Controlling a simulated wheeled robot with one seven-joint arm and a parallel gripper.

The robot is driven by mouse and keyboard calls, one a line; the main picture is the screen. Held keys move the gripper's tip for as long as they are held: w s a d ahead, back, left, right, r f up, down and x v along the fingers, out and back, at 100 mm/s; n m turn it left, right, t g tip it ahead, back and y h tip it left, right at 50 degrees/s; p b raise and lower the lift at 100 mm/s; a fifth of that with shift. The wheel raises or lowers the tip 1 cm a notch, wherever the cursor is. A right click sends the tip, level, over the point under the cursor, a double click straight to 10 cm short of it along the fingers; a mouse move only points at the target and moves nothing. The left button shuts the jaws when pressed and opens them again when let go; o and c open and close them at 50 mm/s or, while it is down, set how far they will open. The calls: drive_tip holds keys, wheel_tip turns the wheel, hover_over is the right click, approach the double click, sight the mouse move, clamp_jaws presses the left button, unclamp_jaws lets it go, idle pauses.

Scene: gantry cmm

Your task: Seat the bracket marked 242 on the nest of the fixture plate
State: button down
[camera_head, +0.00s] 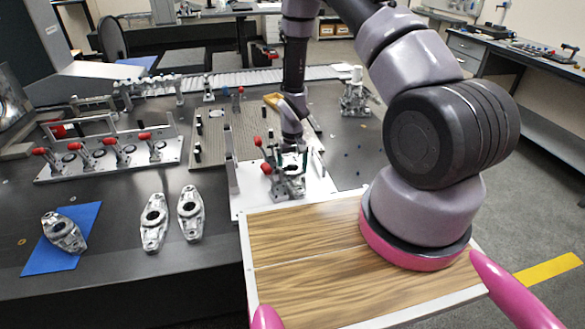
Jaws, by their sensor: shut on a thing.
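My gripper (291,148) points down over the white fixture plate (245,202), just beyond my wooden deck. It is shut on a grey metal bracket (290,183), which is at the nest. Clamps and the gripper partly hide the bracket and the nest, so I cannot tell whether it is fully seated or slightly above. No number is legible on it. Red-handled toggle clamps (264,160) stand at the left side of the nest.
Two similar brackets lie on the dark table, one left (153,222) and one right (190,213). Another bracket (63,231) lies on a blue mat (82,217). A fixture with several red-handled clamps (108,156) stands at the left. A perforated plate (222,134) lies behind.

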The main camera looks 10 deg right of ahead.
drive_tip(key=shift+f, duration=0.2)
unclamp_jaws()
wheel_tip(320, 180, up, 11)
idle(0.5)
drive_tip(key=s+d+r+m+t, duration=0.1)
drive_tip(key=d+r+t, duration=0.1)
drive_tip(key=r, duration=1.1)
drive_tip(key=s+d+r+m+t, duration=0.1)
drive_tip(key=s+d+r, duration=0.1)
drive_tip(key=r, duration=1.1)
drive_tip(key=s+d+r+m+t+y, duration=0.1)
drive_tip(key=s+r+t, duration=0.3)
drive_tip(key=s+r, duration=1.4)
drive_tip(key=shift+s+d+m+y, duration=0.4)
drive_tip(key=shift+s+m+y, duration=0.1)
drive_tip(key=shift+m, duration=0.1)
